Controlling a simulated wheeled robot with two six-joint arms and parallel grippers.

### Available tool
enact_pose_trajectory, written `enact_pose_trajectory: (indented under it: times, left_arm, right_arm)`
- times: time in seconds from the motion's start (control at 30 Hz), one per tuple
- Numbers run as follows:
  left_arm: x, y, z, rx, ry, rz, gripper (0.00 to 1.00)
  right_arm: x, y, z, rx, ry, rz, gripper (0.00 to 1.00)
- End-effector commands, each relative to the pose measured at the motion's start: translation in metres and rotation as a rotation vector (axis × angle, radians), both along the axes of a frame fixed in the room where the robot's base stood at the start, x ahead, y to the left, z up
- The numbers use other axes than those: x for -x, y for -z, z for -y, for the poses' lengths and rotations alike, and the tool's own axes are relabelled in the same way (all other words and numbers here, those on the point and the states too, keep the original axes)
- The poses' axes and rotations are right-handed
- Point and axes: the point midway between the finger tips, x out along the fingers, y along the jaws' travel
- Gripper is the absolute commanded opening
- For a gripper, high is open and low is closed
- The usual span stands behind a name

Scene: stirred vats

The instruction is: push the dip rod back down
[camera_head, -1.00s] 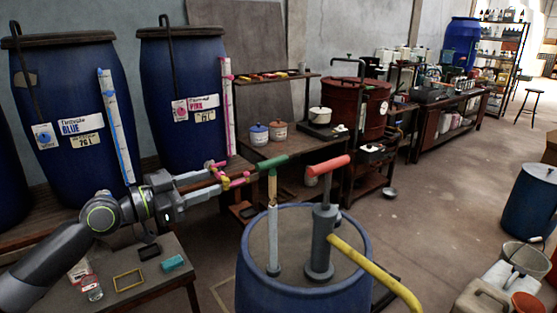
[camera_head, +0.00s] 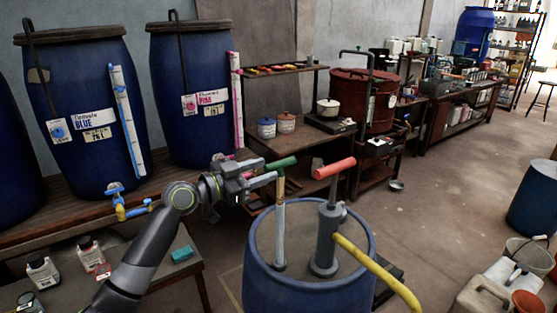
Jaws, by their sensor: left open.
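The dip rod (camera_head: 281,215) stands upright in the lid of a blue drum (camera_head: 300,292), with a green T-handle (camera_head: 276,164) on top and a pale shaft below. My left gripper (camera_head: 272,172) comes in from the left and is open at the handle's left side. Its fingertips overlap the top of the rod just under the handle in the picture. I cannot tell whether they touch it. The rod's lower end is hidden inside the drum. My right gripper is not in view.
A grey hand pump (camera_head: 327,235) with a red handle (camera_head: 334,168) and yellow spout (camera_head: 378,270) stands close to the rod's right. Large blue vats (camera_head: 85,110) line the wall bench on the left. A low table with bottles (camera_head: 42,270) is at lower left.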

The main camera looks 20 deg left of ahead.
Motion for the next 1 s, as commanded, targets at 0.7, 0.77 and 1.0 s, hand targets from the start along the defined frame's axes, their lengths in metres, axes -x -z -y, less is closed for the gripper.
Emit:
enact_pose_trajectory:
  times: [0.7, 0.77, 1.0]
  left_arm:
    - [-0.042, 0.0, 0.033, -0.001, -0.001, 0.001, 0.41]
    - [-0.042, 0.0, 0.032, -0.001, -0.001, 0.001, 0.36]
    - [-0.042, 0.0, 0.032, 0.0, -0.001, 0.0, 0.05]
  right_arm:
    - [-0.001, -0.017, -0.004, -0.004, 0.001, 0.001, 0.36]
    - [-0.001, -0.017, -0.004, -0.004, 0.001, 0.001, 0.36]
    - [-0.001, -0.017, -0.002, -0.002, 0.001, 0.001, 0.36]
